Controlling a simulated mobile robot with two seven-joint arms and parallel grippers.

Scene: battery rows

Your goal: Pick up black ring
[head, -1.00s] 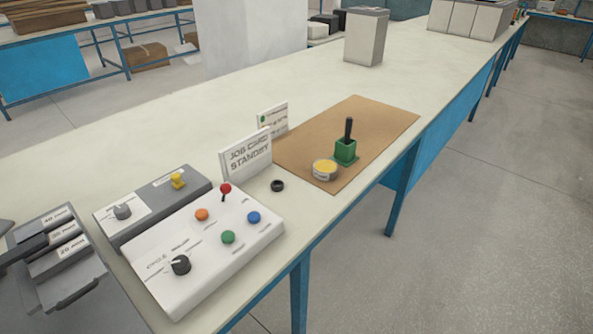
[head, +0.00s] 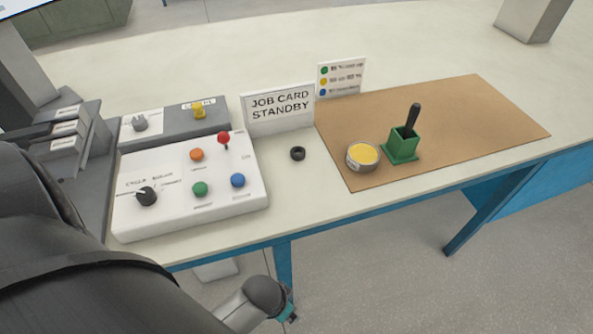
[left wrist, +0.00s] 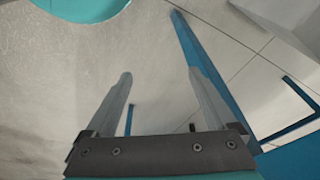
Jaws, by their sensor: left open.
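The black ring (head: 297,153) lies flat on the pale bench top, between the white control box (head: 190,217) and the brown mat (head: 480,120). It is in front of the job card sign (head: 278,107). My left arm comes in at the lower left of the head view, its far end low in front of the bench edge, well away from the ring. In the left wrist view my left gripper (left wrist: 160,76) is open and empty, with floor and blue bench legs beyond it. The ring is not seen there. My right gripper is not in view.
The white box carries several coloured buttons, a black knob and a red-topped lever (head: 223,138). On the mat stand a yellow-topped round tin (head: 362,156) and a green holder (head: 402,146) with a black handle. Bench top around the ring's front is clear.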

